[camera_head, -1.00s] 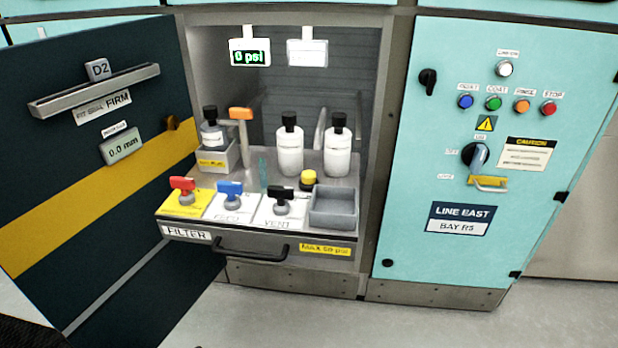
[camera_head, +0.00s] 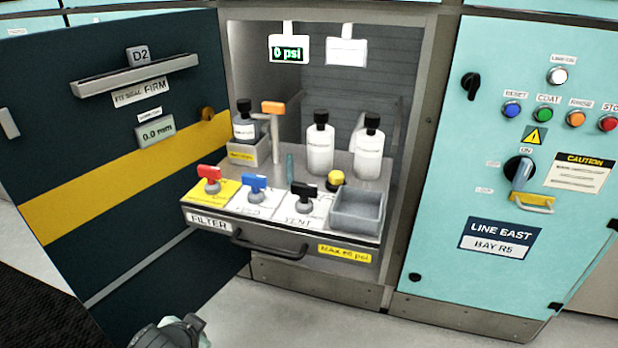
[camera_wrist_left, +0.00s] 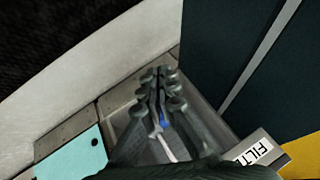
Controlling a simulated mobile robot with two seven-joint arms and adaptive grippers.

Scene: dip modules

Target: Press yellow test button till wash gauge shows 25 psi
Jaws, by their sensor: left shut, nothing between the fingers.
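The gauge display (camera_head: 287,53) hangs at the top of the bay and reads 0 psi in green. My left gripper (camera_head: 180,334) shows at the bottom edge of the head view, in front of and below the drawer, well apart from the button. In the left wrist view its fingers (camera_wrist_left: 159,80) are shut with nothing between them. The button is not visible in the wrist view. My right gripper is not in view.
Red (camera_head: 208,176), blue (camera_head: 254,186) and black (camera_head: 302,192) valve handles line the drawer front (camera_head: 265,242). Two white bottles (camera_head: 320,148) and an orange-handled post (camera_head: 274,128) stand behind. The dark open door (camera_head: 100,130) is at the left, a teal control panel (camera_head: 500,200) at the right.

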